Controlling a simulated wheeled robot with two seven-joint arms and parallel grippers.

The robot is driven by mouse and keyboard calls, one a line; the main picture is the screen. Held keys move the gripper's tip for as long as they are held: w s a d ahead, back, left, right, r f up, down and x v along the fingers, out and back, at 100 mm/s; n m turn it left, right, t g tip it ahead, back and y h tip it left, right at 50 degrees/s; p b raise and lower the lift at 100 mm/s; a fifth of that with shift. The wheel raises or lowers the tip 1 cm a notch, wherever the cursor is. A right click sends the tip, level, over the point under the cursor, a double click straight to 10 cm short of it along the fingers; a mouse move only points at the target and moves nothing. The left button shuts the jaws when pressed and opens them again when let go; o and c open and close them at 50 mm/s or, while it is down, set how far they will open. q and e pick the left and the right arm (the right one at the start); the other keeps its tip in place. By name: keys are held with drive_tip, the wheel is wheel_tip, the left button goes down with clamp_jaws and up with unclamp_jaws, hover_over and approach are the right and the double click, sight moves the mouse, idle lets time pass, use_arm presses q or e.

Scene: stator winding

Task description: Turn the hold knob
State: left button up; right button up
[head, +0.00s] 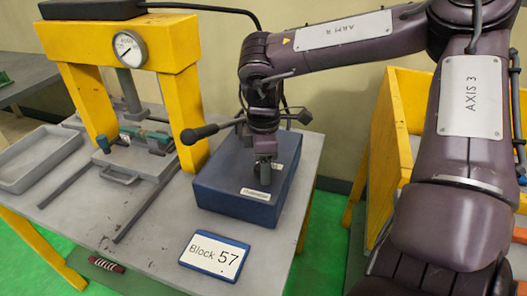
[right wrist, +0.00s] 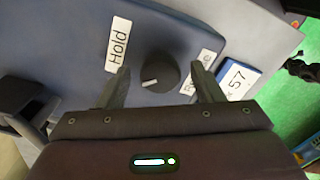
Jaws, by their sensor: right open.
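The hold knob (right wrist: 157,72) is a round dark knob with a white pointer line on the top of a blue control box (head: 225,184). In the right wrist view a "Hold" label (right wrist: 118,44) is at its upper left and a partly hidden label (right wrist: 204,60) at its right. The white line lies on the knob's lower left part. My right gripper (head: 264,172) points down at the box. In the right wrist view it is open (right wrist: 160,88), with one finger on each side of the knob and visible gaps. The knob is hidden in the head view. My left gripper is not in view.
A "Block 57" sign (head: 214,255) lies on the grey table (head: 150,235) in front of the box. A yellow press frame (head: 186,95) with a gauge (head: 129,48) stands to the left, beside a grey tray (head: 40,158). A yellow bin (head: 398,128) is at the right.

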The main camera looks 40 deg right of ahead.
drive_tip(key=c, duration=1)
drive_tip(key=shift+o, duration=0.2)
